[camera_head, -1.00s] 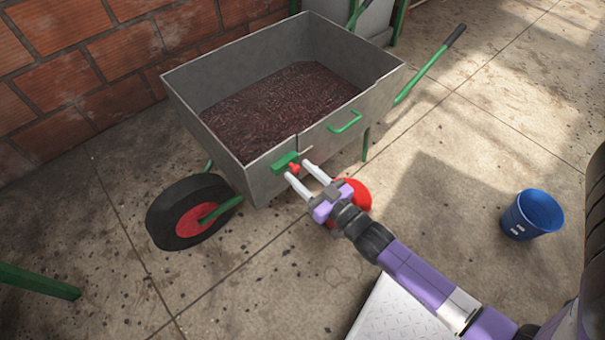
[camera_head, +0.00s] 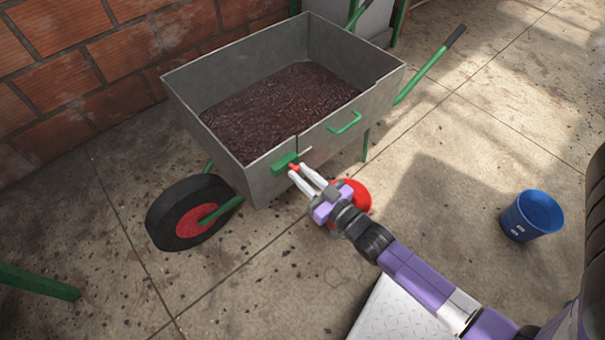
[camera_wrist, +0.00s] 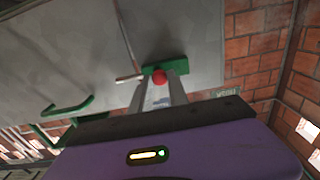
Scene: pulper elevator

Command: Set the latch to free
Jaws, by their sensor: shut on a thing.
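The latch is a green plate (camera_head: 284,163) on the front side of the grey wheelbarrow tub (camera_head: 256,186), with a red knob (camera_head: 293,168). In the wrist view the green plate (camera_wrist: 176,68) lies behind the red knob (camera_wrist: 159,77), and a thin metal bolt (camera_wrist: 129,78) sticks out to its left. My gripper (camera_head: 297,171) is at the latch with its two pale fingers closed in on the red knob. In the wrist view my gripper (camera_wrist: 160,88) has one finger on each side of the knob.
A green handle (camera_head: 345,122) is on the same tub side, right of the latch. Dark pulp (camera_head: 280,105) fills the tub. The wheel (camera_head: 192,213) stands at left. A blue bucket (camera_head: 532,215) is on the floor at right. A brick wall (camera_head: 100,60) is behind.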

